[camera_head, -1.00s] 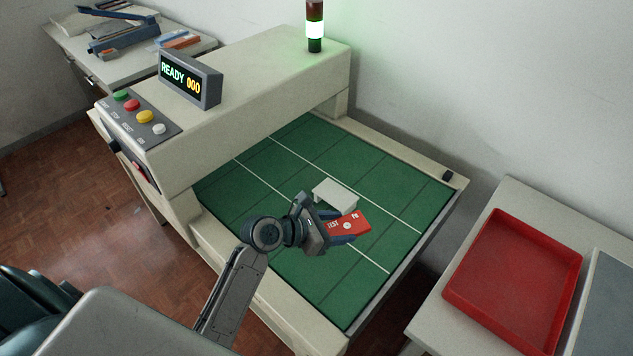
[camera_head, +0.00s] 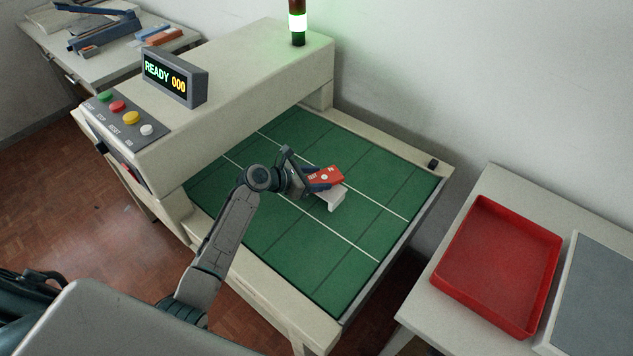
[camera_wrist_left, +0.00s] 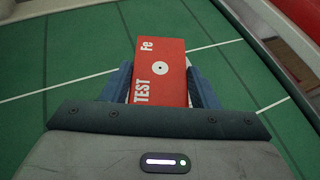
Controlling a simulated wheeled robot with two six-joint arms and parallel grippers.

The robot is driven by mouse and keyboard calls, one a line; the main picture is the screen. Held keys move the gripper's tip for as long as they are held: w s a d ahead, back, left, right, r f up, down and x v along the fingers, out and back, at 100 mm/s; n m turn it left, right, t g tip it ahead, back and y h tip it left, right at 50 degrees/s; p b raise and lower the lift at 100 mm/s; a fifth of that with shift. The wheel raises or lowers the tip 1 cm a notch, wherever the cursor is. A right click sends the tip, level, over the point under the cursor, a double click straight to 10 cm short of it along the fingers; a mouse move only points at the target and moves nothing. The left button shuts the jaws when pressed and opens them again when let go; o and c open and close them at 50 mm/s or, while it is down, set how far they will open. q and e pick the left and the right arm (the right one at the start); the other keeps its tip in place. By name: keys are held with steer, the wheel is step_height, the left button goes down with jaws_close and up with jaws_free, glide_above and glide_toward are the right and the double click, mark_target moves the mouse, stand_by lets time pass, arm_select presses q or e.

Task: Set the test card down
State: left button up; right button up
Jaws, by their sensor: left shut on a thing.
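The red test card (camera_head: 327,176), marked "TEST" and "Fe", is held in my left gripper (camera_head: 318,180). In the left wrist view the card (camera_wrist_left: 160,72) lies between the two blue fingers (camera_wrist_left: 160,88). In the head view it is over the green belt, above or at a small white block or stand (camera_head: 330,198). The card and gripper partly cover the stand. I cannot tell whether the card touches it. My right gripper is not in view.
The green belt (camera_head: 370,235) with white lines is otherwise clear. The cream machine housing (camera_head: 250,90) arches over its far left side, with a "READY 000" display (camera_head: 174,80) and buttons. A red tray (camera_head: 498,265) stands on the right table.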

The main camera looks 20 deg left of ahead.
arm_select(q)
steer(key=shift+f, duration=1.05)
steer(key=shift+f, duration=0.1)
steer(key=o, duration=1)
steer(key=shift+b+v, duration=0.65)
steer(key=shift+v, duration=5.4)
